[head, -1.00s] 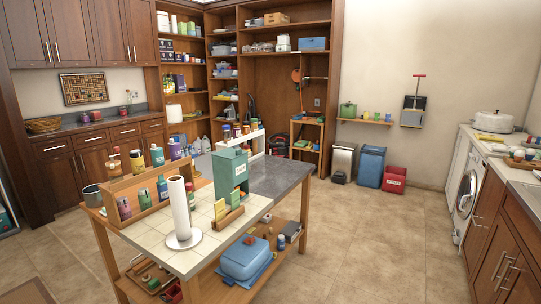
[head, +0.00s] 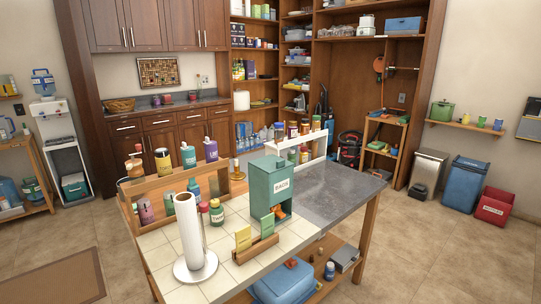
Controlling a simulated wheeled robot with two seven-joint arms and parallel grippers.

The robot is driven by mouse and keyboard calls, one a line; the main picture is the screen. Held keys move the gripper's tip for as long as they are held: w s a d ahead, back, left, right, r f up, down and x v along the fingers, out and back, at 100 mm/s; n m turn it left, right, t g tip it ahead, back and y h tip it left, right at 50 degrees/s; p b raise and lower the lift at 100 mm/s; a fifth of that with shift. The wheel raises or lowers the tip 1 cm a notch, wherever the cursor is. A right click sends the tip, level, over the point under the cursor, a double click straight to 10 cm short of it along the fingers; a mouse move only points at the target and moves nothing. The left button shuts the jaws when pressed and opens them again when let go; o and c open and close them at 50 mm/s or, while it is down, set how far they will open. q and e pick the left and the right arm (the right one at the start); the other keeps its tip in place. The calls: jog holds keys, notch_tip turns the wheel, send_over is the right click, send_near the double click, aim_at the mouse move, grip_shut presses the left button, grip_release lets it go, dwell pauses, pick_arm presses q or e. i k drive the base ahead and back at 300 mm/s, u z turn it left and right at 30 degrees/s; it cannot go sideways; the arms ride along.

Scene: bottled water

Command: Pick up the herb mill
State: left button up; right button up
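I cannot tell for certain which thing is the herb mill. A brown, knob-topped piece (head: 134,165) stands at the left end of the wooden rack (head: 165,184) on the island table, and its shape could be a mill. Neither of my grippers is in view.
The island table holds a paper towel roll (head: 190,230), a green box (head: 268,188) and a small wooden holder with cards (head: 256,245). A water dispenser (head: 50,110) stands at the far left.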

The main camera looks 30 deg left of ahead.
aim_at(292, 158)
jog(key=u, duration=0.35)
jog(key=i, duration=0.65)
jog(key=u, duration=0.4)
jog(key=k, duration=0.55)
jog(key=z, duration=1)
jog(key=i, duration=1.35)
jog(key=z, duration=0.65)
jog(key=i, duration=1.7)
jog(key=u, duration=0.95)
jog(key=i, duration=0.85)
jog(key=u, duration=1)
